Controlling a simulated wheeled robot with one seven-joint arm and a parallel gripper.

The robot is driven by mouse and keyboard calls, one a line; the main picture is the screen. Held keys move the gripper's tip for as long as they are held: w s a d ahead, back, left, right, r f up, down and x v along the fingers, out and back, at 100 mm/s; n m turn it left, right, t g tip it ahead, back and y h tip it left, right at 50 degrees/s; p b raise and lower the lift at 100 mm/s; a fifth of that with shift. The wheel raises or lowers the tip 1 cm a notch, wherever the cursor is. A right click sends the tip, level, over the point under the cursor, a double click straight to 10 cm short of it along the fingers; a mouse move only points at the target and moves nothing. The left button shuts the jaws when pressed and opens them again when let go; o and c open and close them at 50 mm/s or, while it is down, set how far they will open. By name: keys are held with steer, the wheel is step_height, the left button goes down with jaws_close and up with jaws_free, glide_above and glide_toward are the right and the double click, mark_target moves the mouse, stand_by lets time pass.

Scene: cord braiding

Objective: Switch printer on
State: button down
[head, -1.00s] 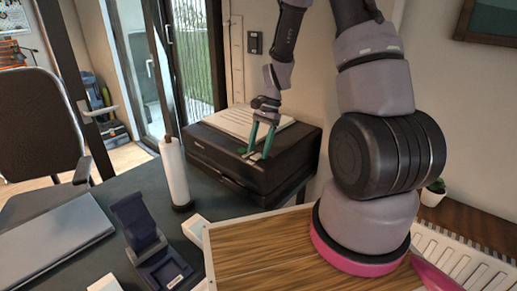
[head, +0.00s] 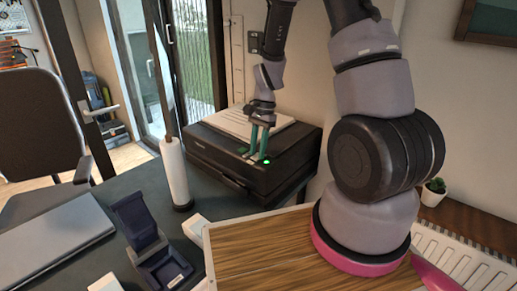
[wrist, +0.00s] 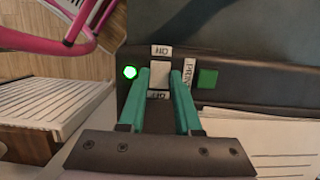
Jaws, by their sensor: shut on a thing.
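The black printer (head: 225,160) stands on the dark desk with paper on top. In the wrist view its panel (wrist: 240,88) carries a small white switch (wrist: 159,72) between an ON label (wrist: 161,50) and an OFF label (wrist: 158,95). A round indicator light (wrist: 130,72) beside the switch glows green; it also shows in the head view (head: 267,162). A green square button (wrist: 207,78) sits on the other side, by a PRINT label. My gripper (wrist: 161,75) has its teal fingers on either side of the switch, shut on it. The fingers hide the switch's edges.
A white cylinder (head: 176,172) stands on the desk just left of the printer. A dark blue stand (head: 150,240) and a grey laptop (head: 50,240) are nearer.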

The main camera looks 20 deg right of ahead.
steer(key=shift+s+a+h, duration=0.15)
steer(key=shift+h, duration=0.25)
steer(key=shift+t, duration=0.3)
steer(key=c, duration=0.6)
jaws_free()
steer(key=shift+r, duration=0.1)
step_height(320, 180, up, 11)
steer(key=d, duration=0.1)
steer(key=shift+w+d+f, duration=0.15)
steer(key=shift+w+f, duration=0.05)
steer(key=shift+w, duration=0.25)
